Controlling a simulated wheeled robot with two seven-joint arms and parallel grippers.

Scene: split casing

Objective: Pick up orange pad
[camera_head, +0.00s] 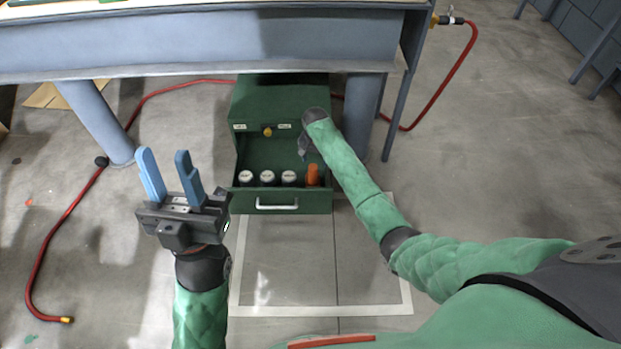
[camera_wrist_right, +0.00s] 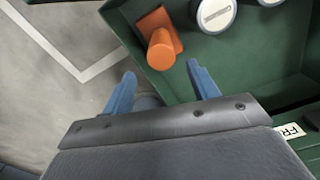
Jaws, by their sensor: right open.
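The orange pad (camera_head: 313,175) stands at the right end of a row in the open drawer (camera_head: 249,201) of a green cabinet. In the right wrist view the orange pad (camera_wrist_right: 160,50) shows a round knob on a flat base, just beyond my fingertips. My right gripper (camera_wrist_right: 162,72) is open and empty, its two blue fingers apart and pointing toward the pad without visibly holding it. In the head view my right gripper (camera_head: 304,146) is mostly hidden by its own arm, over the drawer. My left gripper (camera_head: 166,160) is open and empty, left of the drawer.
Three white-lidded jars (camera_head: 267,178) stand in the drawer left of the pad, one close to it in the wrist view (camera_wrist_right: 214,14). The green cabinet (camera_head: 280,96) sits under a blue-grey table (camera_head: 200,45). A red hose (camera_head: 44,240) lies on the floor.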

